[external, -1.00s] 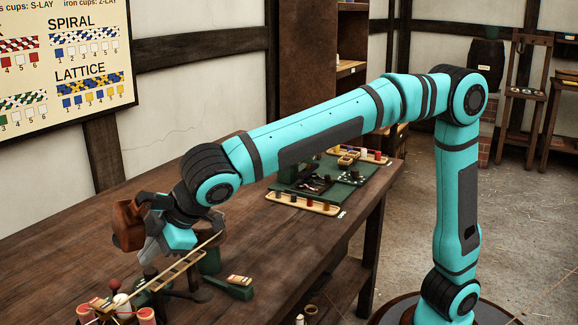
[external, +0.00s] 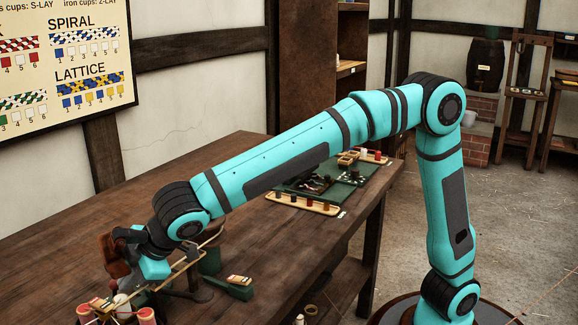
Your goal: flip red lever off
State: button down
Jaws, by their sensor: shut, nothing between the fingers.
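My gripper (external: 124,282) is low over the rope-making fixture (external: 175,277) at the lower left of the external view. Its jaws are shut with nothing between them. The fingers are small and partly hidden among the fixture's parts. The red knob of the lever shows in the earlier frame at the fixture's near end. Now the gripper is at that spot, and I cannot make out the knob clearly. I cannot tell whether the gripper touches the lever or which way the lever stands.
Red-and-cream spools (external: 146,316) and a white cone (external: 122,302) crowd close to the gripper. A wooden peg rack (external: 302,204) and green mat stand farther back. The middle of the table (external: 95,220) is bare.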

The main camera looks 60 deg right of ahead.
aim_at(110, 283)
jog(key=shift+w+a+f, duration=0.15)
jog(key=shift+w+f, duration=0.15)
jog(key=shift+f, duration=0.05)
jog(key=shift+w+r+g, duration=0.4)
jog(key=shift+w+g, duration=0.15)
jog(key=shift+g, duration=0.05)
dwell(0.5)
jog(key=shift+w, duration=0.1)
jog(key=shift+w+r+m+g, duration=0.2)
jog(key=shift+w+g, duration=0.35)
jog(key=shift+g, duration=0.1)
jog(key=shift+w+r+m+g, duration=0.2)
jog(key=shift+w+g, duration=0.35)
jog(key=shift+g, duration=0.1)
jog(key=w+g, duration=0.2)
jog(key=shift+w+r+g, duration=0.1)
jog(key=shift+r+g, duration=0.05)
jog(key=shift+g, duration=0.15)
jog(key=shift+w, duration=0.5)
jog(key=shift+r, duration=0.1)
